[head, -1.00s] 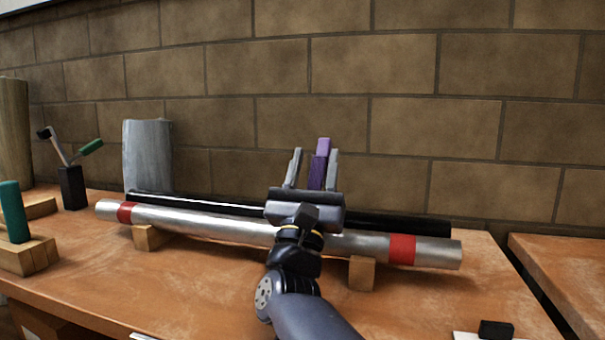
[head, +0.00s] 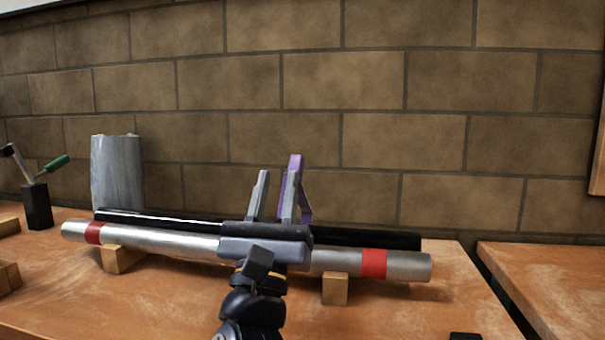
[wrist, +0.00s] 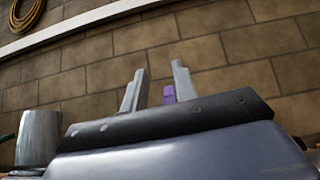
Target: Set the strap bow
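A purple piece (head: 296,166), which looks like the strap bow, shows as a narrow upright shape with a slanting leg on its right. My gripper (head: 275,178) points up and away over the pipes, with its two grey fingers apart. In the head view the right finger partly covers the purple piece. In the wrist view the purple piece (wrist: 169,95) shows between the fingers, close to the right one, with a gap to the left one. I see no grip on it. Its lower end is hidden, and I cannot tell what it rests on.
A silver pipe (head: 170,240) with red bands lies on wooden blocks (head: 335,290) on the bench. A black bar (head: 375,238) lies behind it. A grey cylinder (head: 117,172) and a dark holder with tools (head: 38,205) stand at left. A brick wall closes the back.

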